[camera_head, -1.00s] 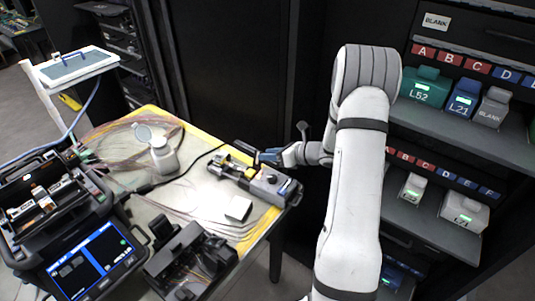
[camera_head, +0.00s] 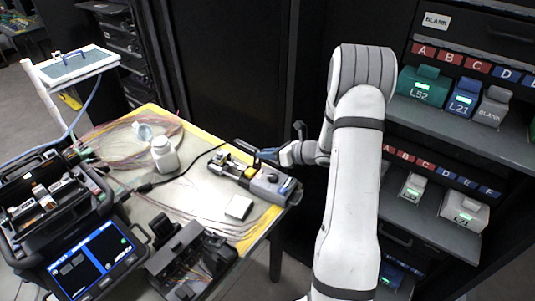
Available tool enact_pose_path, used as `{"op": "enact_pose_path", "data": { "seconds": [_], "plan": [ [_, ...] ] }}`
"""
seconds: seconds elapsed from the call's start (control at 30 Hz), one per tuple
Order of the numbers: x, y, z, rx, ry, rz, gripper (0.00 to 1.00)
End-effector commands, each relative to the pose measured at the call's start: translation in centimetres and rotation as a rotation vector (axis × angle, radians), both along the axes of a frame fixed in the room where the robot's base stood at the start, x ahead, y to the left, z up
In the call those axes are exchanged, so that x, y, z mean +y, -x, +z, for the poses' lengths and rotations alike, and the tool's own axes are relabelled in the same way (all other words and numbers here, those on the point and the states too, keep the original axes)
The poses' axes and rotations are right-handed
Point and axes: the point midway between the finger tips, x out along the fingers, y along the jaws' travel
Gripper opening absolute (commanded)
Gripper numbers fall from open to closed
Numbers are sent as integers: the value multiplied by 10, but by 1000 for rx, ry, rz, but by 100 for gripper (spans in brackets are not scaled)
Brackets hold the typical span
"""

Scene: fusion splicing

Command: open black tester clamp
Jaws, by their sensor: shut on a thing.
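The grey tester (camera_head: 268,184) sits near the table's right edge, with yellow parts and a cable at its left end. A black clamp piece (camera_head: 243,147) sticks up at the tester's back side. My gripper (camera_head: 262,156) reaches in from the right over the back of the tester. Its fingers are at the black clamp piece and look closed on it. The finger contact is small and partly hidden.
A black splicer (camera_head: 62,215) with a lit screen stands at the left. A white bottle (camera_head: 165,155), a small white box (camera_head: 239,207) and a black device (camera_head: 190,258) are on the table (camera_head: 196,182). Shelves with labelled boxes (camera_head: 424,88) stand at the right.

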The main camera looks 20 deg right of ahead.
Motion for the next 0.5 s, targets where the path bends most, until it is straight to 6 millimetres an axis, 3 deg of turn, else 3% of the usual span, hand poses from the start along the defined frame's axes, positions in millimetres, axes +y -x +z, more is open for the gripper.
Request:
{"op": "enact_pose_path", "data": {
  "seconds": [0.5],
  "plan": [
    [4,5,4,-144,161,-7,0]
  ]
}}
